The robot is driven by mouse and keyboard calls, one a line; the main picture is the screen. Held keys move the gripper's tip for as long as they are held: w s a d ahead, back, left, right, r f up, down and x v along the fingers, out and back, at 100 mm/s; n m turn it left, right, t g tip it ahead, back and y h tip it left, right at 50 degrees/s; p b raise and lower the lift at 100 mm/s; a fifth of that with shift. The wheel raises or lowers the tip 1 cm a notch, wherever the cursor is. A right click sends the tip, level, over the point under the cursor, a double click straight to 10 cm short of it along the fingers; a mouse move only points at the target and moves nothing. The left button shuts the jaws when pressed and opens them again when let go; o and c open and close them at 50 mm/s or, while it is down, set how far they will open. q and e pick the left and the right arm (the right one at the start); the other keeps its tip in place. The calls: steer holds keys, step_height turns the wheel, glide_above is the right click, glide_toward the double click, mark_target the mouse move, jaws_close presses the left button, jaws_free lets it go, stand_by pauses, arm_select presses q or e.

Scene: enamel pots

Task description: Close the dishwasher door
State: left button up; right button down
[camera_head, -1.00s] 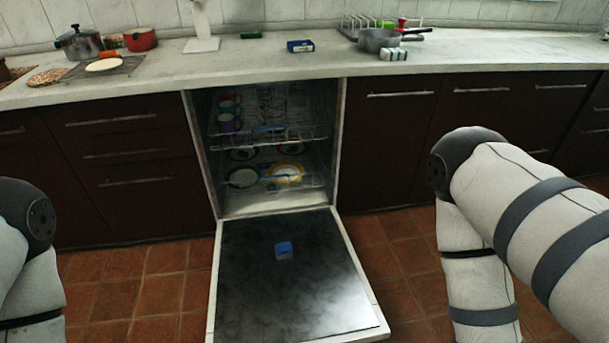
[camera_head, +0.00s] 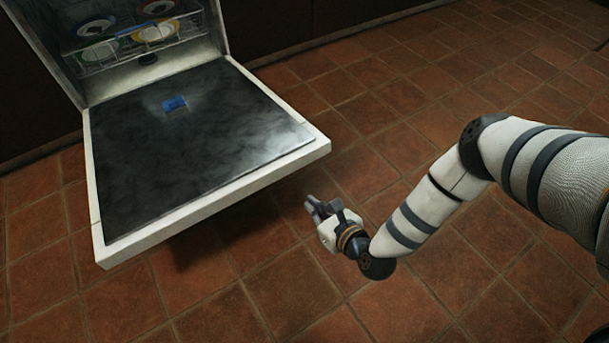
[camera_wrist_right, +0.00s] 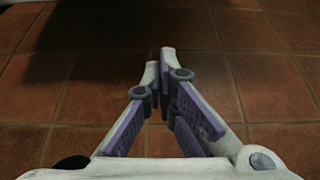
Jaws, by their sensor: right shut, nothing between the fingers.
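The dishwasher door (camera_head: 190,140) hangs open, folded down to about level, with its dark inner face up. My left gripper is outside both current views.
A lower rack (camera_head: 135,45) with several plates sits inside the dishwasher. Dark cabinets (camera_head: 290,22) run along the back.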

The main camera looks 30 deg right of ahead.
steer(key=b+x, duration=0.4)
steer(key=x, duration=0.5)
steer(key=shift+w+a+r+p, duration=0.1)
steer(key=shift+r+p, duration=0.25)
steer(key=shift+r, duration=0.65)
steer(key=shift+w+r+p, duration=0.15)
steer(key=shift+r+p, duration=0.2)
steer(key=shift+r, duration=0.65)
